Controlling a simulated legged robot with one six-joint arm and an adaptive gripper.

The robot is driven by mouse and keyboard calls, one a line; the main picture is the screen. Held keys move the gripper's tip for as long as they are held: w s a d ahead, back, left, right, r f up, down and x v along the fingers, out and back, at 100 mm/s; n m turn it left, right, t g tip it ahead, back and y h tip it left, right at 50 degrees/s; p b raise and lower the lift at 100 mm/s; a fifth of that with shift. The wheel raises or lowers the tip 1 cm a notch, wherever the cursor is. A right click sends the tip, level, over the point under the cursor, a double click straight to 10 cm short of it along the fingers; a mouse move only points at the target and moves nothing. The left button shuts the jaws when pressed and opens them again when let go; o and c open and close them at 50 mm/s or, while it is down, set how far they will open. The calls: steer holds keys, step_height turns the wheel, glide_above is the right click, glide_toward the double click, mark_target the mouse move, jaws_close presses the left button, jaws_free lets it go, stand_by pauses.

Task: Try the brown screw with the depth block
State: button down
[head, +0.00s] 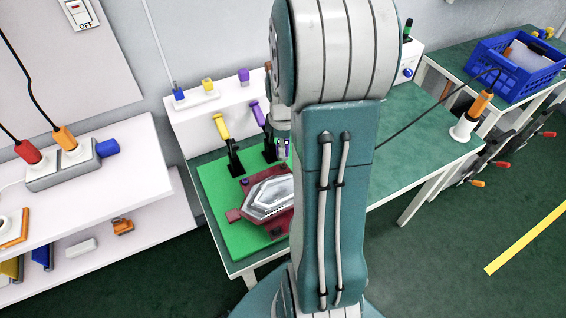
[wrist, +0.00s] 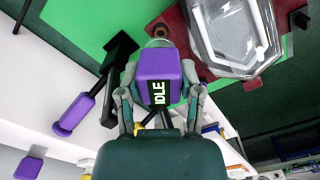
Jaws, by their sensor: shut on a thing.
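My gripper (wrist: 158,100) is shut on a purple block (wrist: 160,66) with a dark label reading IDLE. I cannot tell for sure that it is the depth block. Just beyond the block's far end, in the wrist view, a brownish round part (wrist: 158,28) shows beside the red lamp holder; it may be the brown screw. I cannot tell whether the block touches it. In the head view, my gripper (head: 282,148) is mostly behind my arm, beside the clear tail lamp (head: 268,199) in its red holder (head: 235,215) on the green mat (head: 215,180).
A yellow-handled clamp (head: 222,128) and a purple-handled clamp (head: 258,115) stand behind the lamp; the purple one is close left in the wrist view (wrist: 75,112). Small coloured blocks, one purple (head: 244,75), sit on the white ledge. My arm hides the bench's middle.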

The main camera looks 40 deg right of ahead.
steer(key=shift+f, duration=0.2)
steer(key=shift+f, duration=1.3)
steer(key=shift+f, duration=0.15)
steer(key=shift+f, duration=0.6)
steer(key=shift+c, duration=0.9)
jaws_free()
step_height(320, 180, up, 12)
